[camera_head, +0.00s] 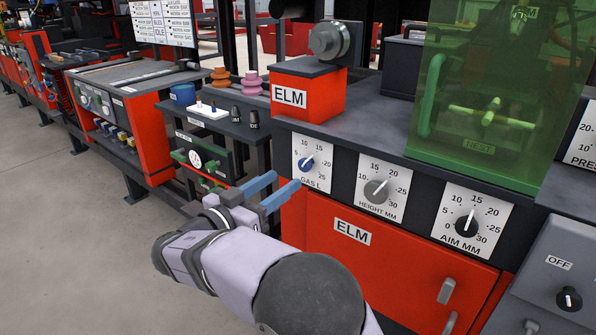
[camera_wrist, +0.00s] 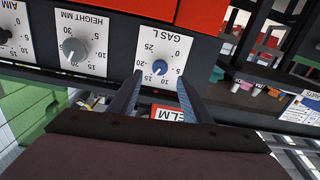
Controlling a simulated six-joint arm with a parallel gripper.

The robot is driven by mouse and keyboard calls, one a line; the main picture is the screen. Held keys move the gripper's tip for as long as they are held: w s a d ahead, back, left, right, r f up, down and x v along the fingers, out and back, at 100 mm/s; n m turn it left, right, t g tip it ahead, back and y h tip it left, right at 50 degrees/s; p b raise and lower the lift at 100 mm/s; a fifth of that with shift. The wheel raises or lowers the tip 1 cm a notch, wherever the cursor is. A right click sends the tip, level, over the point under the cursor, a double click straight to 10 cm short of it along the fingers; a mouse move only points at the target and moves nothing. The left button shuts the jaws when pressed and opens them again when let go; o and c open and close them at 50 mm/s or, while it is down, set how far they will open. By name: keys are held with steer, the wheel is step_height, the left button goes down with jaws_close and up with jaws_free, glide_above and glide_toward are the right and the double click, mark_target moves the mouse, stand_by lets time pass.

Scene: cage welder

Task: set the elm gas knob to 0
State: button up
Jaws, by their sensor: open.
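The gas knob (camera_head: 307,163) is a small blue dial on a white plate marked GAS L, on the front of the red and black ELM machine. Its pale pointer is turned to the upper right, roughly towards 15; I cannot read it exactly. My gripper (camera_head: 284,183) is open and empty, its two blue fingers pointing at the panel from the lower left of the knob. In the wrist view the picture is upside down, and the knob (camera_wrist: 160,68) shows whole between and beyond the fingertips (camera_wrist: 160,79). The fingers look apart from it.
The grey HEIGHT MM knob (camera_head: 376,191) and the black AIM MM knob (camera_head: 466,223) sit to the right on the same panel. A red door (camera_head: 390,265) with handles is below. A black side bench (camera_head: 222,125) with cups and small parts stands to the left.

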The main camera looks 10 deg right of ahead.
mark_target(303, 168)
steer(key=shift+x, duration=3.7)
steer(key=shift+f, duration=0.1)
steer(key=shift+c, duration=0.2)
steer(key=c, duration=1)
